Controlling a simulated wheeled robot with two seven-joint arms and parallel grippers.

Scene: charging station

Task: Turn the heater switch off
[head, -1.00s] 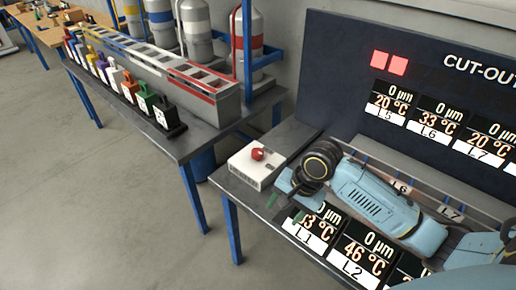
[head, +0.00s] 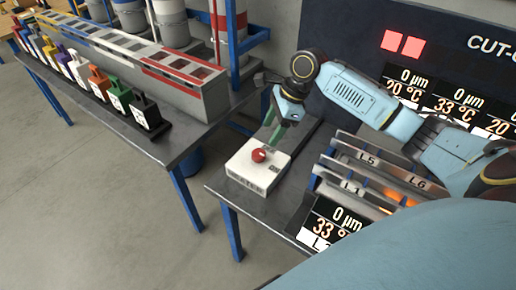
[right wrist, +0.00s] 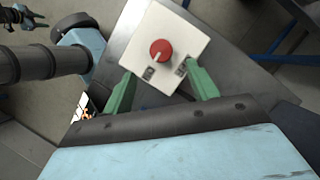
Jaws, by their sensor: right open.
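The heater switch is a red round knob (head: 258,155) on top of a white box (head: 248,179) at the bench corner. In the right wrist view the red knob (right wrist: 161,51) lies just beyond the fingertips, with two small dark labels on the white box (right wrist: 187,38). A pale mark shows on the knob; I cannot read its setting for certain. My right gripper (head: 274,124) is open, its green fingers apart and empty, above and behind the box in the head view. In the right wrist view its fingers (right wrist: 160,70) flank the near side of the box, and the knob is not gripped. What may be my left gripper (right wrist: 22,16) shows small at top left.
A slotted rack (head: 320,175) with glowing orange parts stands right of the box. A dark display panel (head: 450,60) rises behind. A second table (head: 185,140) with a long grey bin (head: 185,88) and several coloured blocks stands left, across a gap.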

